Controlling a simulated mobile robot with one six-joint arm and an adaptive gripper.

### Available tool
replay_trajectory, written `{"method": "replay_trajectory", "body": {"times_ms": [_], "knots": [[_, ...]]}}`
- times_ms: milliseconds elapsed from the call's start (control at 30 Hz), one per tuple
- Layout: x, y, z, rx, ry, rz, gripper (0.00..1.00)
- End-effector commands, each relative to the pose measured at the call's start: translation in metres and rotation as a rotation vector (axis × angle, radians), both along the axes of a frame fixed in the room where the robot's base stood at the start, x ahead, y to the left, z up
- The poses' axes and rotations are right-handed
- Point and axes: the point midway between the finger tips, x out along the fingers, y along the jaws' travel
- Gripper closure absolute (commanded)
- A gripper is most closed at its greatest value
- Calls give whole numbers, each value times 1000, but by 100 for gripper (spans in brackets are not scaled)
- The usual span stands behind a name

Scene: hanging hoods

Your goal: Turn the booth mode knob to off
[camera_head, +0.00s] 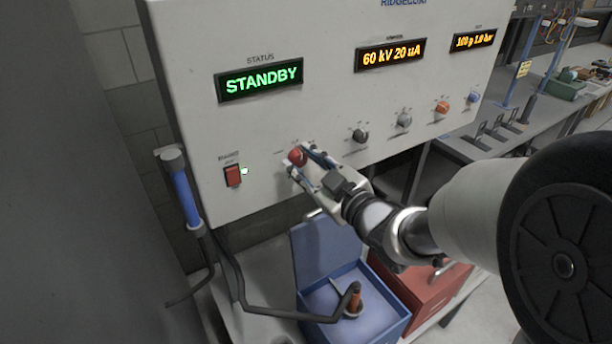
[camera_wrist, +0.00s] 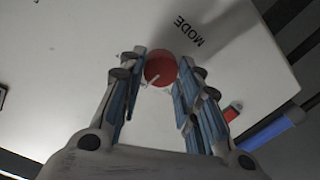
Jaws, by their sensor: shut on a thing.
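The mode knob (camera_head: 296,155) is a round red knob on the lower part of a white panel (camera_head: 300,115). In the wrist view the red knob (camera_wrist: 160,68) sits between the fingertips, with a pale pointer line toward the lower left of its face. The word MODE (camera_wrist: 187,32) is printed beside it. My gripper (camera_head: 300,162) is shut on the knob, one finger on each side; it also shows in the wrist view (camera_wrist: 159,80). The position marks around the knob are too small or hidden to read. The status display (camera_head: 260,80) reads STANDBY.
A red rocker switch (camera_head: 233,175) is left of the knob. Dark (camera_head: 360,135), grey (camera_head: 404,120), orange (camera_head: 441,107) and blue (camera_head: 474,97) knobs line up to the right. A blue open box (camera_head: 310,262) and a red box (camera_head: 425,290) stand below the panel.

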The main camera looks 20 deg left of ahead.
Motion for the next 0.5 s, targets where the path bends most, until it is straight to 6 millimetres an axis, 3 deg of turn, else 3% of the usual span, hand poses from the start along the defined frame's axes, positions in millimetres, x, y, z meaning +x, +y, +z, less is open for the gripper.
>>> {"method": "replay_trajectory", "body": {"times_ms": [500], "knots": [[0, 0, 0, -72, -84, 0, 93]]}}
